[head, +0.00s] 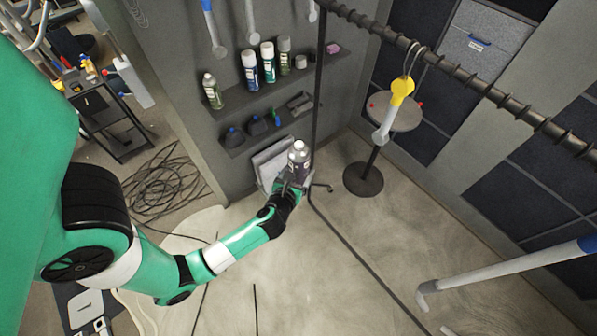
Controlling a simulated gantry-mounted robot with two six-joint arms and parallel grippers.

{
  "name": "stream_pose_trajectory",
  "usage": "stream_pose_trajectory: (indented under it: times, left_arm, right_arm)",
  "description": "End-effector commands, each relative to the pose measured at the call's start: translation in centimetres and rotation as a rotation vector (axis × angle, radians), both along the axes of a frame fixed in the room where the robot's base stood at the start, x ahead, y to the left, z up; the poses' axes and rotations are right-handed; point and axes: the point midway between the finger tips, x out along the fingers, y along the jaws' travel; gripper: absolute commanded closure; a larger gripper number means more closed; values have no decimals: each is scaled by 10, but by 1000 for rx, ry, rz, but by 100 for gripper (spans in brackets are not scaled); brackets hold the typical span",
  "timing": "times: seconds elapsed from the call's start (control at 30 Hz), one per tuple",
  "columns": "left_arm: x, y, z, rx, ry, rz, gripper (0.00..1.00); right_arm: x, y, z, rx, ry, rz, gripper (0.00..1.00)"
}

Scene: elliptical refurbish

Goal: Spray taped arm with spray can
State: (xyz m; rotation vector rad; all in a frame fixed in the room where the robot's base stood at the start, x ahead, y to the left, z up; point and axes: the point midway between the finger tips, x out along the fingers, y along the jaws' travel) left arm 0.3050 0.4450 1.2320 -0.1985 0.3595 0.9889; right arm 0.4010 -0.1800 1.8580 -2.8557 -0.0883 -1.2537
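The can and the hanging arm are well apart. My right gripper is not in view.
Wall shelves (262,98) with several cans and bottles stand behind the can. A round stand (363,181) with red knobs is behind the hanging arm. A grey bar with a blue end (510,267) crosses the lower right. A thin black post (318,80) stands near the can.

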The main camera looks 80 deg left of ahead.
Motion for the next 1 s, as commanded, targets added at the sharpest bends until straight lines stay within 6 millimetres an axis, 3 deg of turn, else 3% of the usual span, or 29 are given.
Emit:
stream_pose_trajectory:
  times: [0.13, 0.8, 1.0]
  left_arm:
    - [0, 0, 24, 1, -3, 0, 85]
    - [1, 0, 113, 3, -7, 0, 85]
    - [0, 0, 131, 1, -3, 0, 85]
  right_arm:
    - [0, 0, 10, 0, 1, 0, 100]
    - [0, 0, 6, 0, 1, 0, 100]
    - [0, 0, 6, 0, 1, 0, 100]
